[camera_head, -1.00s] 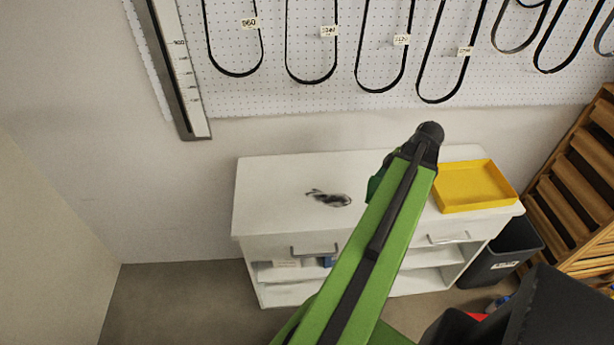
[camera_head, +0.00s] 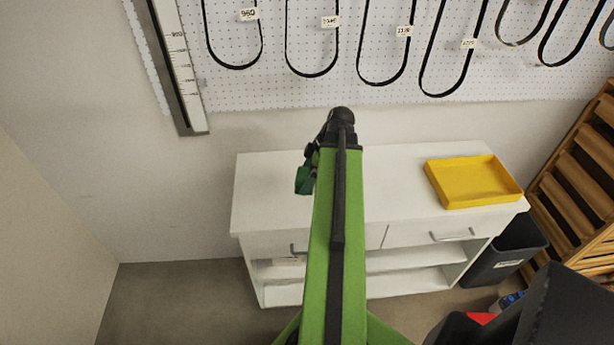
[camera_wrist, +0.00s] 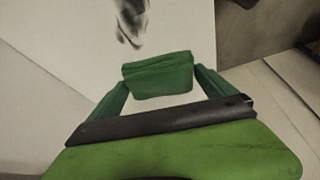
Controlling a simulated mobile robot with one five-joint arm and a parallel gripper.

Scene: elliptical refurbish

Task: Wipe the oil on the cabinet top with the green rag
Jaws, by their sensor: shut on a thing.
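The green rag (camera_wrist: 158,75) is held between the two fingers of my gripper (camera_wrist: 160,85) in the wrist view. In the head view the rag (camera_head: 305,180) shows at the left of my arm's end, over the white cabinet top (camera_head: 270,190); my gripper is mostly hidden there by the arm. The dark oil smear (camera_wrist: 131,20) lies on the cabinet top just beyond the rag in the wrist view. My arm hides the oil in the head view. I cannot tell whether the rag touches the top.
A yellow tray (camera_head: 472,183) sits on the right end of the cabinet top. A pegboard with hanging black belts (camera_head: 235,60) is on the wall behind. A dark bin (camera_head: 505,255) and wooden slats (camera_head: 580,170) stand at the right. The left end of the top is clear.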

